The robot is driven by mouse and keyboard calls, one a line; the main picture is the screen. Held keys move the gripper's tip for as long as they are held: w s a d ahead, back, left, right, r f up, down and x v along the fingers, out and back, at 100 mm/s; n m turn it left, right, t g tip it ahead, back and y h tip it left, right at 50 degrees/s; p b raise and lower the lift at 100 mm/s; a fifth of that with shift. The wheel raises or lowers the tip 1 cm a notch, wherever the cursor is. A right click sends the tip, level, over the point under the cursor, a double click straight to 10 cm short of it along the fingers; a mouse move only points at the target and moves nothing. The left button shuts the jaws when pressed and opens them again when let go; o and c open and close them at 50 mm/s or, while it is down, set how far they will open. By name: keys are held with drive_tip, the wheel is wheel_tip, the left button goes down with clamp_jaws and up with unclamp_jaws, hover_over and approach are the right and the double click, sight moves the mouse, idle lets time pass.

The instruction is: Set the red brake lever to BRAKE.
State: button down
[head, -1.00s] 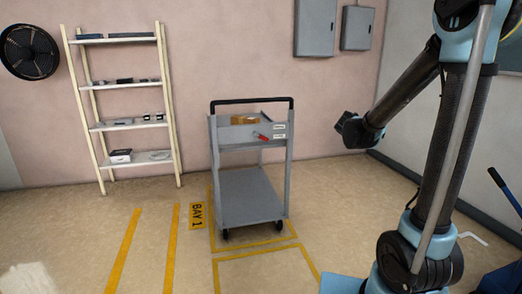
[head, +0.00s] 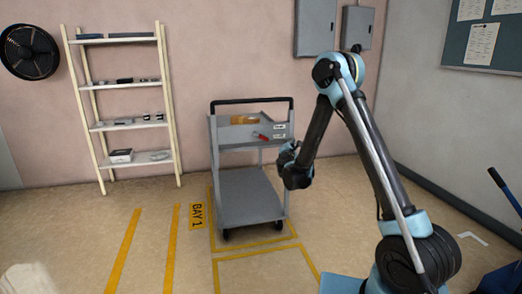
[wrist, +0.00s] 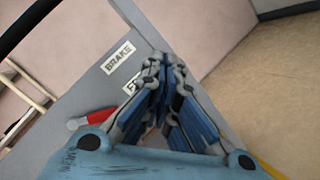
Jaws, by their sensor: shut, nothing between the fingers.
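The red brake lever (head: 263,137) is on the upper front panel of the grey cart (head: 250,183). In the wrist view the red lever (wrist: 92,117) lies left of my fingers, with a pale end at its left. Its right end is partly covered by my gripper. The BRAKE label (wrist: 118,57) is readable above it; a second label (wrist: 131,84) below is mostly hidden by a finger. My gripper (wrist: 164,64) is shut and empty, in front of the panel. In the head view my gripper (head: 285,150) is at the cart's right front post, right of the lever; contact cannot be told.
A brown item (head: 245,120) lies on the cart's top. The floor in front is clear.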

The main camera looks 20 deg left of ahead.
sight(261, 137)
drive_tip(key=s+a+f+n+y, duration=0.3)
drive_tip(key=a+f+n, duration=0.1)
drive_tip(key=a, duration=0.3)
drive_tip(key=s+a+f+n+y, duration=0.3)
drive_tip(key=a+f+n, duration=0.1)
drive_tip(key=a+f, duration=0.3)
drive_tip(key=shift+s+a, duration=0.2)
drive_tip(key=shift+a, duration=0.2)
drive_tip(key=shift+f, duration=0.1)
drive_tip(key=shift+w+a+r, duration=0.4)
drive_tip(key=shift+w+r, duration=0.55)
drive_tip(key=shift+w, duration=0.7)
drive_tip(key=shift+w+a+r, duration=0.35)
drive_tip(key=shift+w+r, duration=0.55)
drive_tip(key=shift+w, duration=0.8)
drive_tip(key=shift+w+a+r, duration=0.4)
drive_tip(key=shift+w+r, duration=0.55)
drive_tip(key=shift+w, duration=0.7)
